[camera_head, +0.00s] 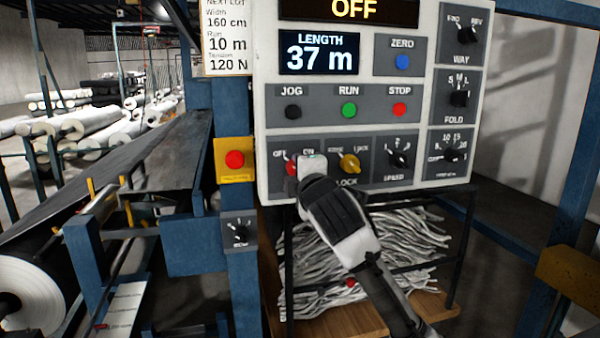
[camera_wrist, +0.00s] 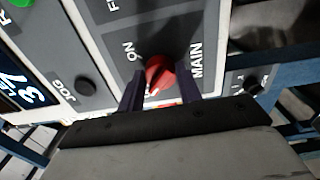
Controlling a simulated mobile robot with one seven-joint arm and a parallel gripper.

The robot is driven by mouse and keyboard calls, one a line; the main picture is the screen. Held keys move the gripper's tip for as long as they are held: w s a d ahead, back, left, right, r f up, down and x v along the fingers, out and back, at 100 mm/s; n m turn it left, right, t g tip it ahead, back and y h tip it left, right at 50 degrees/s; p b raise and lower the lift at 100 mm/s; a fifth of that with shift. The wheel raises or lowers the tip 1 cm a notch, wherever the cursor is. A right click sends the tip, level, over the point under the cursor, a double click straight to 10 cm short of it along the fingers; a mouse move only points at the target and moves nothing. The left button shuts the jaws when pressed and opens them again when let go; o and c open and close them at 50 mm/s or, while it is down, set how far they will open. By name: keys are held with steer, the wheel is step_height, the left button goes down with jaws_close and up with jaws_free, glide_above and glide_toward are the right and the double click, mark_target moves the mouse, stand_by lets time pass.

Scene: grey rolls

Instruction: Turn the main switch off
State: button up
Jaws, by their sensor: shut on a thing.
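The main switch is a red knob (camera_wrist: 160,72) on a grey plate marked MAIN and ON. In the wrist view the dark fingers of my gripper (camera_wrist: 159,88) stand on either side of it, shut on it. In the head view the red knob (camera_head: 291,166) shows at the lower left of the white control panel (camera_head: 262,110), partly hidden by my gripper (camera_head: 304,166). OFF and ON labels show above it there. Which label the knob points to is hard to tell. The top display (camera_head: 352,9) reads OFF.
A yellow knob (camera_head: 349,163) marked LOCK and a black SPEED knob (camera_head: 398,158) sit to the right. JOG, RUN and STOP buttons are above. A red button on a yellow box (camera_head: 235,160) stands to the left. Grey strips (camera_head: 410,235) lie on a shelf below.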

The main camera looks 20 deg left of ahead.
steer(key=o, duration=1)
steer(key=shift+s+d, duration=0.1)
steer(key=b+v, duration=0.2)
steer(key=v, duration=1.1)
steer(key=shift+s+d+b, duration=0.2)
steer(key=shift+s+b, duration=0.05)
steer(key=shift+b, duration=0.15)
